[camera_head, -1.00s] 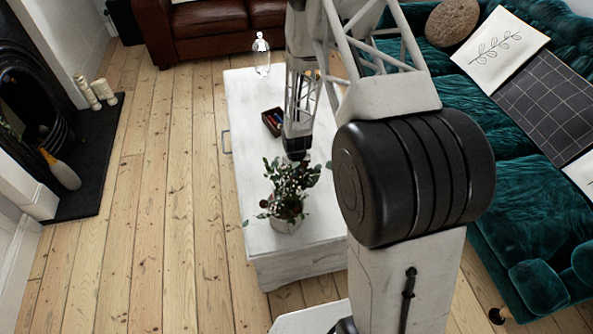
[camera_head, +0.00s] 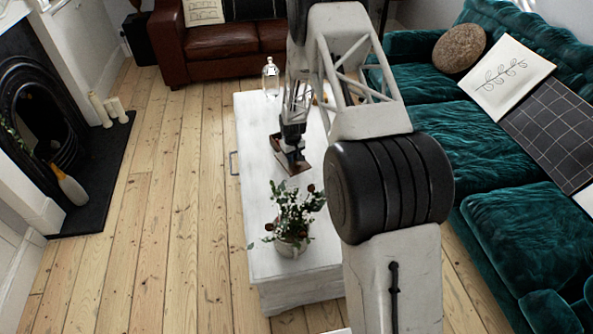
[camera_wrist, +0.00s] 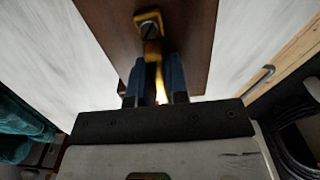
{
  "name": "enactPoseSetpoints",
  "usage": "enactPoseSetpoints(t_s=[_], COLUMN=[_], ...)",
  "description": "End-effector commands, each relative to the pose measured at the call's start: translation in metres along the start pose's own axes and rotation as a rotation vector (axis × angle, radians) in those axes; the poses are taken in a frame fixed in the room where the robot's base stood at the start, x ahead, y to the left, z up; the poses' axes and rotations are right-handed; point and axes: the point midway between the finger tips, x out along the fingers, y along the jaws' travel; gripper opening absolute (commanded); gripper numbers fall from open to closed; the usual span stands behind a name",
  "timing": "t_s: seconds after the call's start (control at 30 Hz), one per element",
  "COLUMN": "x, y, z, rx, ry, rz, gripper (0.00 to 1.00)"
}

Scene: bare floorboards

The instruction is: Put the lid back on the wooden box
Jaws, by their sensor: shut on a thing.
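The lid is a flat brown wooden panel (camera_wrist: 185,35) with a brass handle (camera_wrist: 150,25), filling the top middle of the wrist view. My gripper (camera_wrist: 154,72) is shut on this handle, with a dark finger on either side. In the head view my gripper (camera_head: 291,146) is over the white table, and the lid's brown edge (camera_head: 297,168) shows just below it. The wooden box (camera_head: 276,143) is mostly hidden behind my gripper and the lid. I cannot tell whether the lid touches the box.
The white table (camera_head: 262,205) holds a potted plant (camera_head: 292,228) in front of the lid and a clear glass bottle (camera_head: 270,77) at the far end. A green sofa (camera_head: 480,150) stands to the right, a brown leather sofa (camera_head: 215,45) behind.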

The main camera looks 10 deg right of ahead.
Motion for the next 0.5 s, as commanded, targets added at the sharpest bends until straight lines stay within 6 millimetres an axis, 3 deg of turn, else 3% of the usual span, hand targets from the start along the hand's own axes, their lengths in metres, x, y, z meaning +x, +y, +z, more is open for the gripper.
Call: enactPoseSetpoints(t_s=[0.5], x=[-0.024], y=[0.036], z=[-0.111], rx=[0.032], ry=[0.002], rz=[0.001], gripper=[0.0])
